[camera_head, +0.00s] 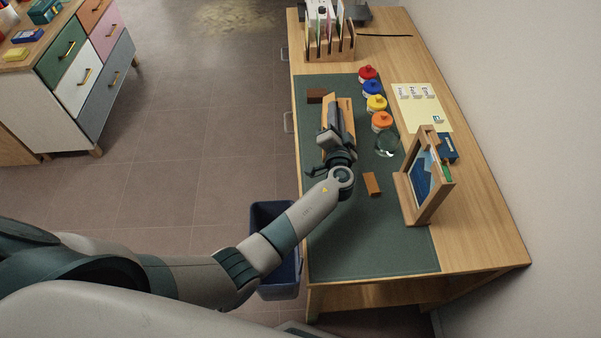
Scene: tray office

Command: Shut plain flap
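A long, narrow light-wood piece (346,108), perhaps the box with the flap, lies on the green desk mat (350,245). A dark strip runs along its length. My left arm reaches in from the left, and my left gripper (329,136) is over the near end of this piece and hides part of it. I cannot tell whether the gripper touches it, or whether its fingers are open or shut. I cannot make out a plain flap or its position. My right gripper is not in view.
Jars with coloured lids (376,103), a clear glass (387,145) and a standing picture frame (409,198) are to the right. Brown blocks lie on the mat, one near the gripper (372,184). A file rack (330,49) stands behind. A blue bin (270,212) is beside the desk.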

